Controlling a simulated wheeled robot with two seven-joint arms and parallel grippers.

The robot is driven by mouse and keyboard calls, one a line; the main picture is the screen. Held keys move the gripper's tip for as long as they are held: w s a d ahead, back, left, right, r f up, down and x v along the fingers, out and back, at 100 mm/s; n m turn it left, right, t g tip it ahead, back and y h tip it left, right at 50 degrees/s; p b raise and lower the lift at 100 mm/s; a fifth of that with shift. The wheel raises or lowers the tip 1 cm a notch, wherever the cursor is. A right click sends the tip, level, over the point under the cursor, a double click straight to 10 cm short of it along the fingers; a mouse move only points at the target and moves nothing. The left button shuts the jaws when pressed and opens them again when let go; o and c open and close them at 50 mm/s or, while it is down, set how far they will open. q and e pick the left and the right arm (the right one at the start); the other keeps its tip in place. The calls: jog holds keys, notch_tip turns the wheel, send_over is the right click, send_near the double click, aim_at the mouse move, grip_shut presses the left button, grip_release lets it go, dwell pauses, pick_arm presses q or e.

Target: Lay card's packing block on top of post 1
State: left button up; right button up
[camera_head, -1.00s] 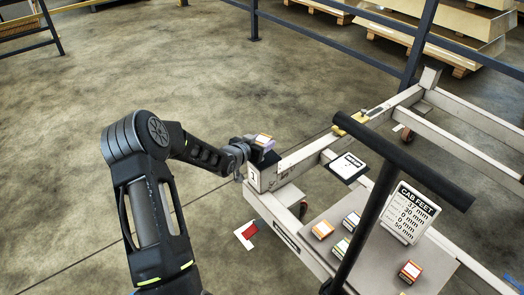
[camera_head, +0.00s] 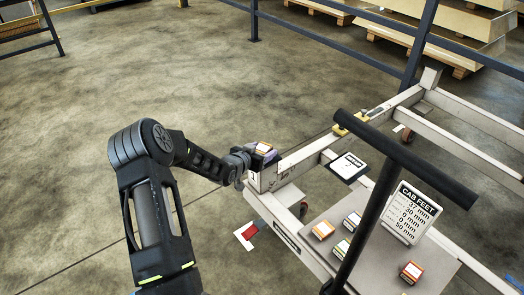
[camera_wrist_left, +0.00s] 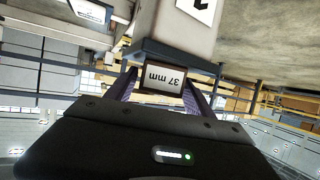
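The packing block (camera_head: 263,148), orange and white on top, is at my left gripper (camera_head: 262,155). In the left wrist view its face reads "37 mm" upside down (camera_wrist_left: 162,80), between the fingers of my left gripper (camera_wrist_left: 162,88), which look shut on it. Post 1 (camera_head: 266,180) is the pale corner post of the trolley; it also shows in the left wrist view (camera_wrist_left: 178,25), with a dark pad on its end. The block is over that end, touching or very close; I cannot tell which. The card (camera_head: 411,213) reads CAB FEET with 37 mm at top. My right gripper is out of view.
Several other blocks, such as an orange one (camera_head: 322,230), sit on the trolley's shelf (camera_head: 385,262). A black push handle (camera_head: 400,160) rises in front of it. A white-topped dark item (camera_head: 348,166) lies on the frame. The floor to the left is open.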

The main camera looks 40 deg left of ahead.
pick_arm(q)
jog(key=shift+o, duration=0.6)
jog(key=shift+r, duration=0.2)
jog(key=p+v, duration=0.2)
jog(key=v, duration=1)
